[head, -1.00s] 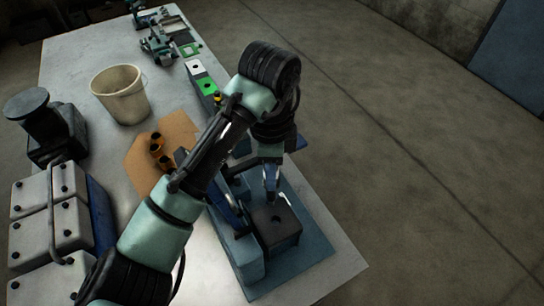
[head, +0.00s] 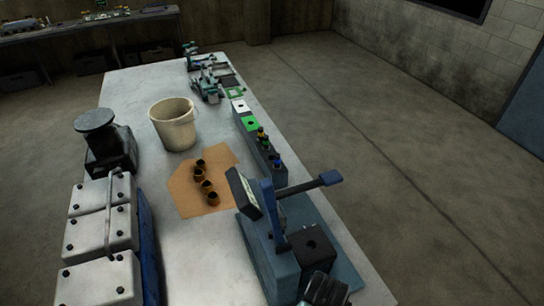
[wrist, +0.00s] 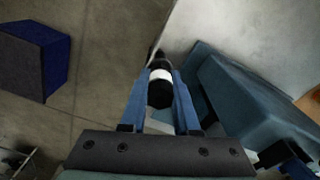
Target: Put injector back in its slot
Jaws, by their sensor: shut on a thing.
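My gripper (wrist: 160,82) shows in the wrist view with its two blue fingers shut on the injector (wrist: 160,94). The injector is a dark cylinder with a white band, and a narrow dark end shows beyond the fingertips. In the head view the gripper and injector are not in sight; only part of my arm shows at the bottom edge. A long grey rack (head: 257,147) stands on the table, with white and green patches and small yellow-topped and blue-topped pieces in it. Which slot is empty cannot be told.
A blue test stand (head: 274,262) with a lever handle (head: 331,178) and a dark block (head: 312,246) with a hole stands at the near right. A brown sheet (head: 183,190) with several brass-coloured cups, a bucket (head: 173,126) and white-topped engine covers (head: 99,235) lie left of it.

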